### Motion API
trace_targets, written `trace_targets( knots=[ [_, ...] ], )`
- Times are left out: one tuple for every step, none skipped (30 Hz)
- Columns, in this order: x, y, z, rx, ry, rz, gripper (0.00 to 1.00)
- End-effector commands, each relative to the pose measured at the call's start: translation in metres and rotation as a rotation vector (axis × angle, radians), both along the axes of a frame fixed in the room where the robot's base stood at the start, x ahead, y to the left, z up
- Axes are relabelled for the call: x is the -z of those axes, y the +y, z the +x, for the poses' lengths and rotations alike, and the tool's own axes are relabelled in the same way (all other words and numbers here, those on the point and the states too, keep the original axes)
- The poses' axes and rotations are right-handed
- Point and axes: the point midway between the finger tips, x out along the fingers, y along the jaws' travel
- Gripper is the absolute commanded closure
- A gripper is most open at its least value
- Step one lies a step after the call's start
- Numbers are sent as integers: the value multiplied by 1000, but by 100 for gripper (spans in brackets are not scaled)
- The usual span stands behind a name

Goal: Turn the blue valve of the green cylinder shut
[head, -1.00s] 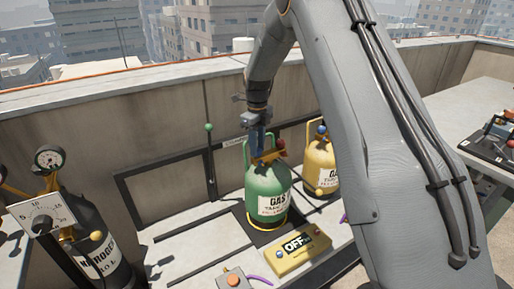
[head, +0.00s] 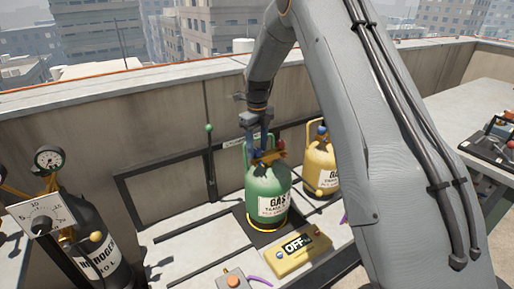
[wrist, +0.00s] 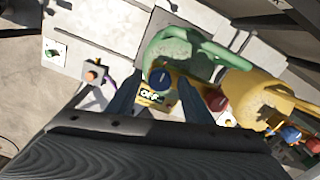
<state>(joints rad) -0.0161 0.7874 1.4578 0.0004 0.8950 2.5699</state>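The green gas cylinder (head: 262,185) stands upright on the bench, with a white GAS label and a brass valve bar on top. In the wrist view the cylinder (wrist: 170,48) lies beyond my fingertips. Its round blue valve (wrist: 160,78) shows between the two fingers, with a gap on each side. In the head view my gripper (head: 258,152) is over the cylinder's top and hides the blue valve. My gripper is open in the wrist view (wrist: 159,88). A red knob (wrist: 216,100) sits at the other end of the brass bar, right of the fingers.
A yellow cylinder (head: 319,168) stands close on the right, with its own blue knob. A yellow OFF box (head: 299,257) is in front. A black nitrogen cylinder (head: 88,228) with a gauge is at the left. A concrete wall (head: 150,140) runs behind.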

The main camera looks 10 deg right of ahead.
Motion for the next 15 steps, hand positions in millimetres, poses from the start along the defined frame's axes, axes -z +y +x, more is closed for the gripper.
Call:
trace_targets(
  knots=[
    [0,0,0,0,1,-1,54],
    [0,0,0,0,1,-1,54],
    [0,0,0,-1,1,-1,54],
    [1,0,0,-1,1,-1,54],
    [1,0,0,-1,1,-1,54],
    [0,0,0,-1,1,-1,54],
    [0,0,0,-1,1,-1,54],
    [-1,0,0,-1,0,0,54],
    [-4,0,0,-1,-1,-1,54],
    [-7,0,1,-1,-1,0,54],
    [-10,0,1,-1,-3,-1,54],
    [-16,0,1,-1,-3,-1,54],
    [-20,0,1,-1,-3,-1,54],
    [-25,0,1,-1,-4,0,54],
    [-32,0,1,-1,-4,0,54]
  ],
)
